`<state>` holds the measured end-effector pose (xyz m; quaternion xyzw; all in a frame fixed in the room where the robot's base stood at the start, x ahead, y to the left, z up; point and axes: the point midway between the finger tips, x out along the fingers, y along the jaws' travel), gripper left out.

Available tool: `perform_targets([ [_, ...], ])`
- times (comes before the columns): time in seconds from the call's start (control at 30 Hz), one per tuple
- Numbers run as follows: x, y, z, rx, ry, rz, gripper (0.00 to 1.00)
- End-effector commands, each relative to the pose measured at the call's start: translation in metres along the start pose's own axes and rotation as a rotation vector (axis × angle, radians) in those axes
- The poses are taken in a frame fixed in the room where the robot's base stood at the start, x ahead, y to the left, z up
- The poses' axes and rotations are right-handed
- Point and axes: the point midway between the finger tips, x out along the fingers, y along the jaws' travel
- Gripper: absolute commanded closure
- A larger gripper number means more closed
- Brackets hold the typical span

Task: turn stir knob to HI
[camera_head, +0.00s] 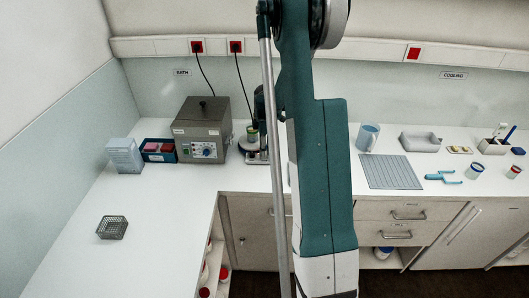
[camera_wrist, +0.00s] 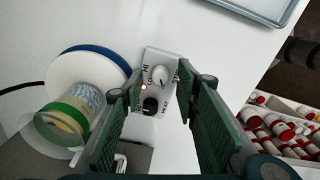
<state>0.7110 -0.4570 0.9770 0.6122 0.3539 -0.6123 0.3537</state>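In the wrist view, a small pale control panel (camera_wrist: 149,62) carries a white knob (camera_wrist: 160,76) and a black knob (camera_wrist: 150,106). HI is printed beside the white knob and HEAT beside the black one. I cannot read the white knob's pointer clearly. A small red light glows left of the knobs. My gripper (camera_wrist: 160,91) is open, with a green-padded finger on each side of the panel. I cannot tell whether a finger touches a knob. In the head view, the stirrer (camera_head: 249,157) is partly hidden by my arm.
The grey bath (camera_head: 203,125) is left of the stirrer in the head view. A wire basket (camera_head: 112,228) sits on the left counter. Red-capped jars (camera_wrist: 285,130) lie below the counter edge.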

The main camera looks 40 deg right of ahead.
Motion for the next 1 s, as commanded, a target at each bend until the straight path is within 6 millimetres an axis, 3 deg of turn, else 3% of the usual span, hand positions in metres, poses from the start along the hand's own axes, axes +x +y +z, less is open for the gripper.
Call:
perform_targets([
  [0.5,0.0109,0.0,0.0,0.0,0.0,0.0,0.69],
  [0.73,0.0108,0.0,0.0,0.0,0.0,0.0,0.96],
  [1.0,0.011,-0.0001,0.0,0.011,0.0,0.0,0.96],
])
